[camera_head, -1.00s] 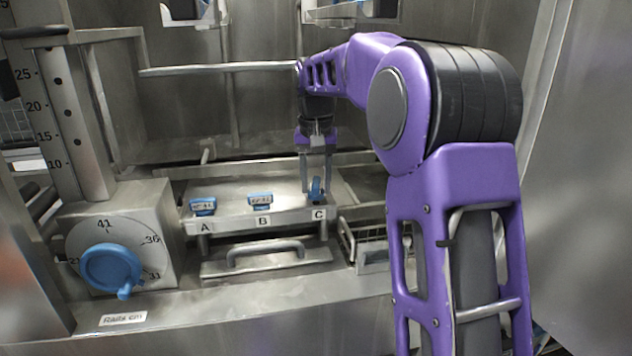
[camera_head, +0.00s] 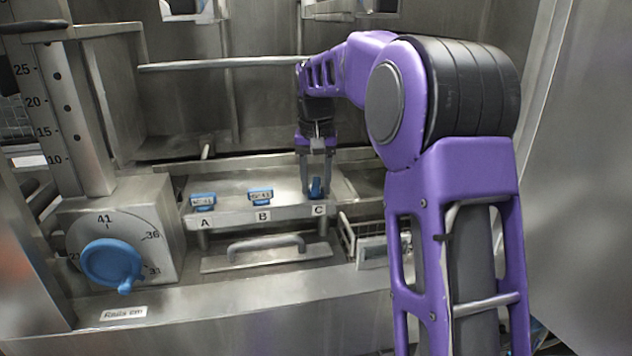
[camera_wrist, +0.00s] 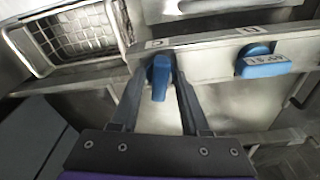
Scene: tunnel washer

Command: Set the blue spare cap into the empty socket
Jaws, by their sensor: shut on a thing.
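A blue cap (camera_head: 316,187) is at position C, at the right end of the steel shelf (camera_head: 230,215). My gripper (camera_head: 317,185) points down there, with its two dark fingers on either side of the cap. In the wrist view the same cap (camera_wrist: 160,77) sits between the fingertips, and my gripper (camera_wrist: 161,85) is shut on it. I cannot tell whether the cap rests on the shelf or is held just above it. Two other blue caps with white labels sit at A (camera_head: 203,201) and B (camera_head: 261,196). I cannot make out an empty socket.
A blue dial knob (camera_head: 112,265) is on the panel at left, beside an upright scale (camera_head: 62,105). A steel handle (camera_head: 265,244) is below the shelf. A wire basket (camera_wrist: 75,35) stands close to C. A horizontal bar (camera_head: 215,66) crosses behind the shelf.

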